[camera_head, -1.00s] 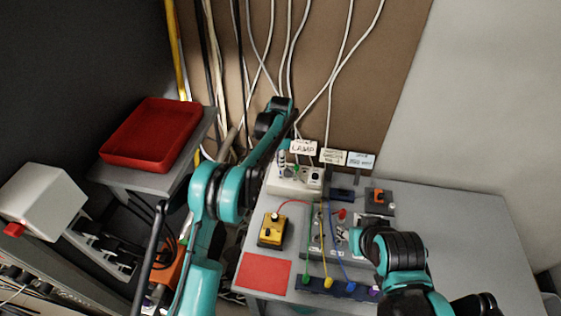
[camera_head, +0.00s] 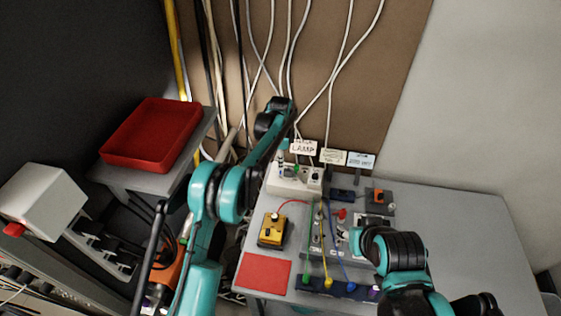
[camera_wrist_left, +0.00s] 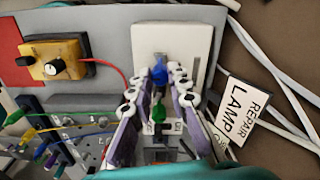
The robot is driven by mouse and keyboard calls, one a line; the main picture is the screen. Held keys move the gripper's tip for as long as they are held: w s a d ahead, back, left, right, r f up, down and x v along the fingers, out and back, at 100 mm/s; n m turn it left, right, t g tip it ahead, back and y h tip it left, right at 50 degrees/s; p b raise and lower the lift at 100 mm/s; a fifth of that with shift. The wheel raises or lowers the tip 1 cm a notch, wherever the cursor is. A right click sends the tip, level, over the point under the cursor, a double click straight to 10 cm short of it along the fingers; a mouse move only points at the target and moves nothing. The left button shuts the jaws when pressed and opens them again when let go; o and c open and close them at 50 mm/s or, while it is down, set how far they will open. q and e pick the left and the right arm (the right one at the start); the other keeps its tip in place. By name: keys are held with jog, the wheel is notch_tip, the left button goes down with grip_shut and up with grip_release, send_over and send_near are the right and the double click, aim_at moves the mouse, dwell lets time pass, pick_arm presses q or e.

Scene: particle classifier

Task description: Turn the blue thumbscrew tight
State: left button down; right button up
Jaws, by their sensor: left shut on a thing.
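The blue thumbscrew (camera_wrist_left: 160,72) stands on the white lamp block (camera_wrist_left: 195,42), between my left gripper's fingertips in the left wrist view. My left gripper (camera_wrist_left: 160,86) is shut on it, with white-and-purple fingers on either side. A green thumbscrew or knob (camera_wrist_left: 158,112) sits just below it in that view, between the fingers. In the head view the white block (camera_head: 285,186) is at the back left of the grey table, with my left gripper (camera_head: 282,160) above it; the blue thumbscrew is too small to make out there.
A "REPAIR LAMP" label (camera_wrist_left: 245,110) and white cables are close beside the left gripper. A yellow box (camera_head: 272,230) with a knob, coloured leads and a red mat (camera_head: 263,274) lie nearby. A red tray (camera_head: 152,134) is on the left. The table's right side is clear.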

pick_arm(q)
jog(key=c, duration=1.4)
grip_release()
jog(key=shift+c, duration=0.2)
notch_tip(320, 180, up, 12)
jog(key=shift+s, duration=0.1)
